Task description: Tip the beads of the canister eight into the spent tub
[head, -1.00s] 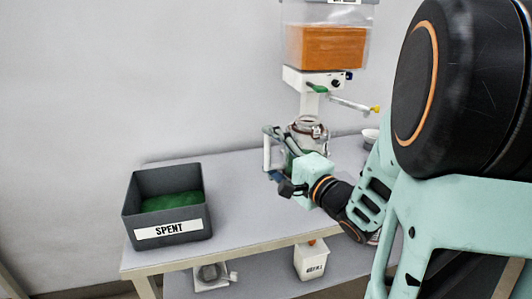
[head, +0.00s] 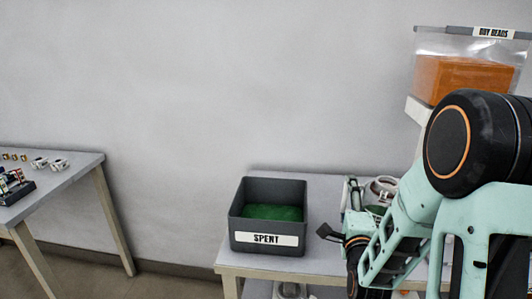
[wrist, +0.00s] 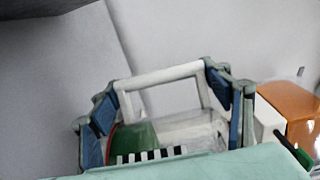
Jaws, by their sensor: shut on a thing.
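My gripper (wrist: 162,100) is shut on the canister, with a blue-padded finger at each side of its white handle in the wrist view. The canister (wrist: 185,132) is clear, with green beads gathered at its left end there and a black-and-white striped strip below. In the head view the canister (head: 384,188) shows only its top, mostly behind my arm, and my gripper (head: 352,195) is partly hidden. Its number cannot be read. The grey spent tub (head: 268,252), labelled SPENT, stands on the table to the left of my gripper, with green beads inside.
The tub stands on a grey table (head: 330,185). Another table (head: 70,180) with small parts is at the far left. A floor gap separates the tables.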

